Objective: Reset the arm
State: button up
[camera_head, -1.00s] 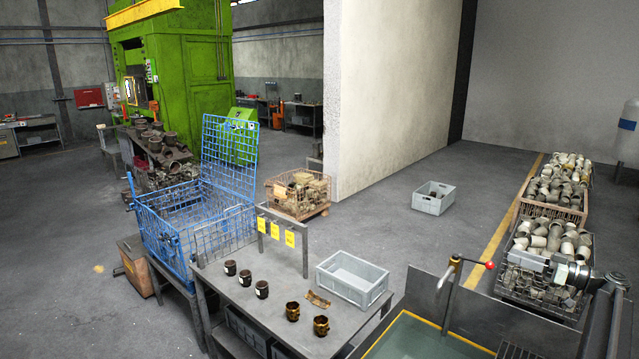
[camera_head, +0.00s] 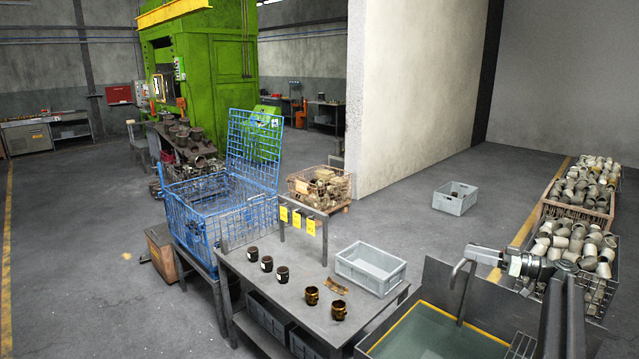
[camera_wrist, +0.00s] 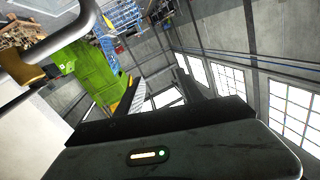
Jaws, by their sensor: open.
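My arm shows at the right of the head view, above a green-floored tank. My gripper (camera_head: 484,256) is at its end, pointing left beside the bent metal pipe (camera_head: 459,272). In the wrist view my gripper (camera_wrist: 155,88) has its two dark fingers apart, with nothing between them. The wrist view is tilted and looks across the hall to the windows and the green press (camera_wrist: 88,70). Whether the gripper touches the pipe cannot be told.
A grey table (camera_head: 262,293) holds several dark and brassy fittings and an empty grey crate (camera_head: 370,267). A blue wire cage (camera_head: 222,213) stands behind it. Baskets of fittings (camera_head: 575,243) lie behind the arm. Another grey crate (camera_head: 455,198) is on the floor.

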jog(key=s+a+f+n+g+h+b, duration=0.15)
jog(key=a+f, duration=0.35)
jog(key=a, duration=0.6)
jog(key=s+a+f+g+b, duration=0.25)
jog(key=a+f, duration=0.25)
jog(key=a, duration=0.5)
jog(key=s+a+f+n+g+h+b, duration=0.1)
jog(key=s+a+f+g, duration=0.3)
jog(key=a, duration=0.7)
jog(key=s+a+f+m+g+h+b, duration=0.25)
jog(key=s+a+f+h, duration=0.35)
jog(key=s+a+f, duration=0.6)
jog(key=s+d+f+m+h, duration=0.2)
jog(key=d+m+h, duration=0.1)
jog(key=d, duration=0.3)
jog(key=s+d+f+m+t+h, duration=0.1)
jog(key=s+d+f+m+h, duration=0.2)
jog(key=d+m, duration=0.3)
jog(key=shift+s+d+f, duration=0.15)
jog(key=shift+s+d, duration=0.1)
jog(key=shift+d, duration=0.3)
